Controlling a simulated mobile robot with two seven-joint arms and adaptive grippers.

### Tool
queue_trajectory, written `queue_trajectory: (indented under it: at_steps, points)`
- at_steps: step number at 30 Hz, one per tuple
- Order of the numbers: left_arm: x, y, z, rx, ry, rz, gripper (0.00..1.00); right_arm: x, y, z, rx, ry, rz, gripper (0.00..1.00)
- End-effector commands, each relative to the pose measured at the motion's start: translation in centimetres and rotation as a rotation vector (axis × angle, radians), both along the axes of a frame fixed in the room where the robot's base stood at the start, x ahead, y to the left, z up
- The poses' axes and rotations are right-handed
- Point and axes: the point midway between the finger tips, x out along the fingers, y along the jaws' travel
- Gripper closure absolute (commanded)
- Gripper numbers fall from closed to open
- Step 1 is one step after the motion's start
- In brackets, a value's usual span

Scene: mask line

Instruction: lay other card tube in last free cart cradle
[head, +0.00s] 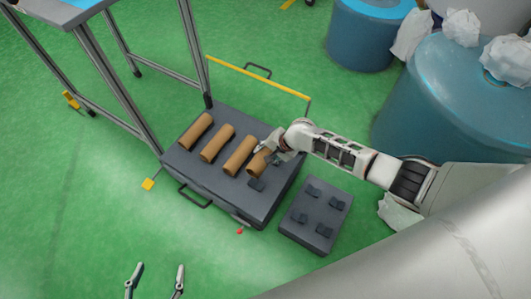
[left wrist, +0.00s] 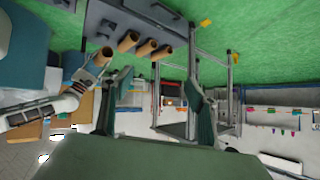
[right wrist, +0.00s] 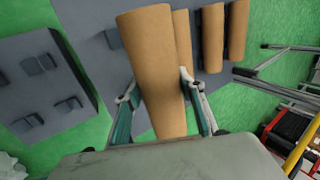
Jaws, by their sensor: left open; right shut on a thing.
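The grey cart (head: 225,195) carries three brown card tubes (head: 195,131) lying side by side in a row. My right gripper (head: 268,157) is shut on another card tube (head: 258,166) at the right end of that row. In the right wrist view this tube (right wrist: 155,65) sits between the fingers and partly covers its neighbour. I cannot tell whether it touches the cart. A dark cradle block (head: 256,184) shows beside its near end. My left gripper (head: 155,281) is open and empty, low in the head view, well away from the cart.
A grey floor pad (head: 300,230) with several empty dark cradles lies right of the cart. A yellow rail (head: 258,77) runs along the cart's far side. A metal-framed table (head: 120,75) stands at left. Big blue bins (head: 440,105) stand at right. Green floor is clear at lower left.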

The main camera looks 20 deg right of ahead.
Motion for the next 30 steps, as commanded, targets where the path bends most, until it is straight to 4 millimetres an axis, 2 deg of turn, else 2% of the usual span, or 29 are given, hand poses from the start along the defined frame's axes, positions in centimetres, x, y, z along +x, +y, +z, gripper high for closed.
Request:
queue_trajectory:
  at_steps: [1,4,12,22,25,30]
  points:
    - [-0.3,-0.2,-0.5,-0.005,0.01,0.0,0.41,-0.3,0.0,-0.9,0.0,0.006,0.0,0.83]
    - [-0.3,-0.4,-0.5,-0.014,0.007,0.0,0.41,-0.4,-0.1,-1.9,-0.001,0.011,0.0,0.83]
    - [1.1,-3.0,1.0,-0.106,-0.035,0.004,0.41,-0.6,-0.1,-4.6,-0.002,0.014,0.002,0.83]
    - [1.8,-4.8,2.0,-0.187,-0.058,0.021,0.41,-0.6,-0.1,-7.5,-0.002,0.012,0.001,0.83]
    - [2.4,-5.1,3.0,-0.205,-0.08,0.022,0.41,-0.4,0.0,-8.1,-0.001,0.011,0.0,0.83]
    - [2.6,-5.4,3.5,-0.226,-0.088,0.025,0.41,-0.3,0.0,-9.3,0.001,0.008,-0.002,0.83]
